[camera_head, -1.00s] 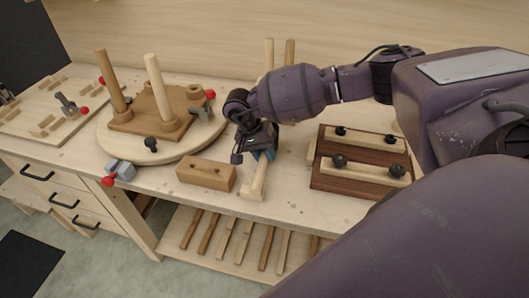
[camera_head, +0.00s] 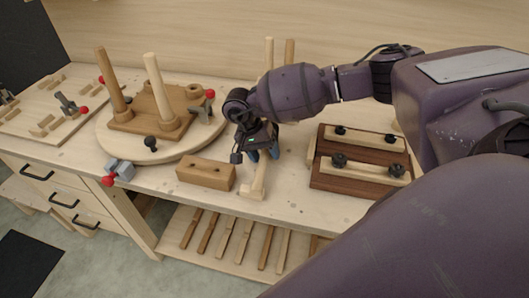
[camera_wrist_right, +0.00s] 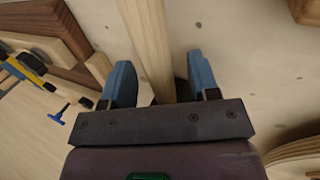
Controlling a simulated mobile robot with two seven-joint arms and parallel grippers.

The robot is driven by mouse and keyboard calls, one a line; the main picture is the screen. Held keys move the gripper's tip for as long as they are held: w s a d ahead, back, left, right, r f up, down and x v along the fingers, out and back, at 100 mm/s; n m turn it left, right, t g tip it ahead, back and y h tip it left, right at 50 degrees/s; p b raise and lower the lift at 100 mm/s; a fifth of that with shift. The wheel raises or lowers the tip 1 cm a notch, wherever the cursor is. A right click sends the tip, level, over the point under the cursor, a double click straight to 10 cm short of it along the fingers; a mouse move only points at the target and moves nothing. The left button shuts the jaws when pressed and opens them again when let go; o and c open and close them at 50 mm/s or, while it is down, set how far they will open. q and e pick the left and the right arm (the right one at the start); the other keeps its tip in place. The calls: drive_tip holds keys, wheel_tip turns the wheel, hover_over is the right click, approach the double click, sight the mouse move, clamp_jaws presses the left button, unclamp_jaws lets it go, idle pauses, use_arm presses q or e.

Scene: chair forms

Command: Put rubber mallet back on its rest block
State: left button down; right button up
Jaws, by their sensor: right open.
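My right gripper (camera_head: 263,155) is above the bench's front part, pointing down. Its two blue fingers are apart. In the right wrist view the open fingers (camera_wrist_right: 161,68) stand on either side of a pale wooden bar (camera_wrist_right: 152,35), which appears to be the mallet's handle; a gap shows on both sides. In the head view this pale wooden piece (camera_head: 260,180) runs from under the gripper to a light block-like end (camera_head: 252,194) near the front edge. I cannot clearly separate mallet from rest block. The mallet's head is hidden or unclear under the gripper. My left gripper is out of view.
A brown wooden block (camera_head: 206,174) lies just left of the gripper. A round board (camera_head: 115,145) with pegs and clamps is further left. A dark wood jig (camera_head: 350,181) with black knobs is to the right. Two upright posts (camera_head: 269,52) stand behind the gripper.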

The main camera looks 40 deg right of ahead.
drive_tip(key=v, duration=1)
drive_tip(key=shift+w+r+b, duration=0.15)
drive_tip(key=shift+r+b, duration=0.2)
drive_tip(key=shift+r, duration=0.05)
